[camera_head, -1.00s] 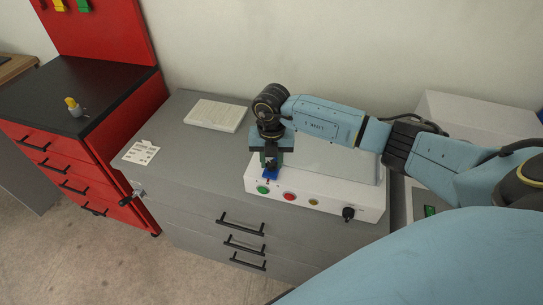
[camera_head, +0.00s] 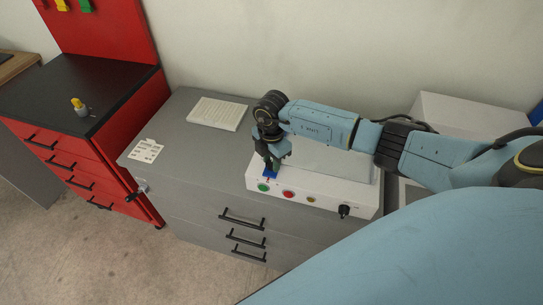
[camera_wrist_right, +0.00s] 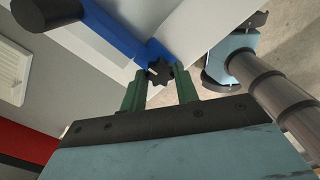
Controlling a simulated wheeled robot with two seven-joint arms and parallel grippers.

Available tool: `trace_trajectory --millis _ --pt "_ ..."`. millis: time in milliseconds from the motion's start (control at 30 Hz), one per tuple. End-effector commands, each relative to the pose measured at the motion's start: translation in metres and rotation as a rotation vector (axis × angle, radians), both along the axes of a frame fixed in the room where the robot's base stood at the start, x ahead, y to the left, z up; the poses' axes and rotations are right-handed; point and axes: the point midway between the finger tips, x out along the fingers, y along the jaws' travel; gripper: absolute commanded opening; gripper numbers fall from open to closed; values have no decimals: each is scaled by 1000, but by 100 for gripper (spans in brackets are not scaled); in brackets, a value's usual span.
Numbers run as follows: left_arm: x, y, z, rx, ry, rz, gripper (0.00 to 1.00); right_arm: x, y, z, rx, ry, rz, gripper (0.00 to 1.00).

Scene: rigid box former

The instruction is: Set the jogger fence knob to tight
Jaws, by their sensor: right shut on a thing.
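The jogger fence is a blue bar (camera_wrist_right: 115,35) at the front left of the white machine; only a small blue part (camera_head: 270,174) of it shows in the head view. Its knob (camera_wrist_right: 159,72) is a small black star-shaped knob, seen in the wrist view beside the blue bar. My right gripper (camera_head: 270,161) reaches down over it, and its green fingers (camera_wrist_right: 160,80) are shut on the knob from both sides. The gripper hides the knob in the head view. I cannot read the knob's setting. My left gripper is in no view.
The white machine (camera_head: 330,194) has green, red and yellow buttons and a black dial (camera_head: 344,211) on its front. It stands on a grey drawer cabinet (camera_head: 190,160), with a white slab (camera_head: 217,114) and a marked card (camera_head: 146,151) to the left. A red cabinet (camera_head: 130,130) adjoins.

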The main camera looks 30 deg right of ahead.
Motion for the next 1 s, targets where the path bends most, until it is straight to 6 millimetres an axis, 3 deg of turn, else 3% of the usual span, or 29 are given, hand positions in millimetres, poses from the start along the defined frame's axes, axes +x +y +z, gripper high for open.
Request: trace_trajectory --millis 300,767,800,933,1000 --pt "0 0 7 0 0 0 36 1 -1 1 -1 -3 -95 7" --pt "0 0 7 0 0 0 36 1 -1 1 0 -3 -108 7" --pt "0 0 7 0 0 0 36 1 -1 1 0 -3 -108 33" --pt "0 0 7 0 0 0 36 1 0 1 0 -3 -107 50" --pt "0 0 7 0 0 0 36 1 0 1 0 -2 -106 52"
